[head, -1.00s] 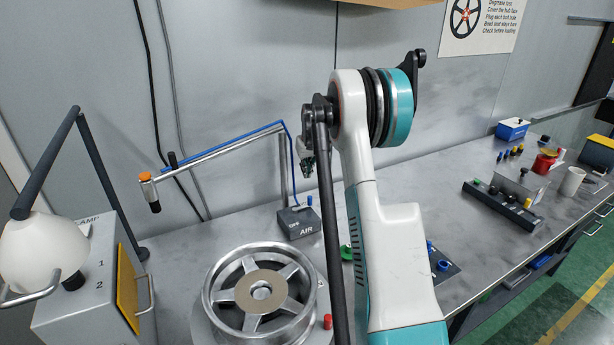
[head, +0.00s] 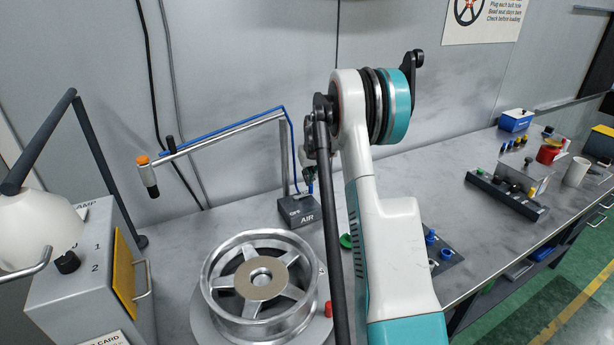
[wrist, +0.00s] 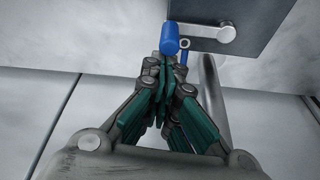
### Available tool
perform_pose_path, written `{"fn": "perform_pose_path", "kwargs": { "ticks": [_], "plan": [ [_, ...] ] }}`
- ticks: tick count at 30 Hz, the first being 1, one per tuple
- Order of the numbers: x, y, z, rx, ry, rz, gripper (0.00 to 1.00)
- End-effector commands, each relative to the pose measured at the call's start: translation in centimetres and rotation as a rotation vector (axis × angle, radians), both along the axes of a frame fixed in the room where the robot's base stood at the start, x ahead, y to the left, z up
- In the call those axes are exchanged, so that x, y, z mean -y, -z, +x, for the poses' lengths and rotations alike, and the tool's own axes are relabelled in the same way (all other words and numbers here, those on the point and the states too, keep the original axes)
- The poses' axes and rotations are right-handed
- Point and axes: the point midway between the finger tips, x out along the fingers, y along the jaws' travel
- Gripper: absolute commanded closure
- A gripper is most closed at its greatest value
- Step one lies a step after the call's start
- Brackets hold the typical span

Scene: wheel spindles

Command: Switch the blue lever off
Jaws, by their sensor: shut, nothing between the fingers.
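The blue lever (wrist: 170,38) shows in the wrist view as a blue grip at the end of a short silver arm on the grey air box (wrist: 265,22). In the head view the air box (head: 300,211), lettered "AIR", stands on the bench behind the wheel; the lever there is small and mostly hidden by my gripper. My gripper (wrist: 167,62) is shut and empty. Its fingertips are right at the near end of the blue grip; I cannot tell whether they touch. In the head view my gripper (head: 309,178) is just above the box, partly behind my arm.
A silver post and arm with a blue hose (head: 225,137) rises beside the box. A spoked wheel (head: 262,283) sits in front of it. A clamp box (head: 80,265) and white lamp stand left.

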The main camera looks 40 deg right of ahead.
Motion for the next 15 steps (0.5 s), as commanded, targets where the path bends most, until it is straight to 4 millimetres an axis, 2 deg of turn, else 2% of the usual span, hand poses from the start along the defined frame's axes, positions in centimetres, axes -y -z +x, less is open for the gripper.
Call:
{"fn": "perform_pose_path", "kwargs": {
  "ticks": [15],
  "plan": [
    [0.00, -0.03, -0.23, 0.000, 0.024, 0.000, 1.00]
  ]
}}
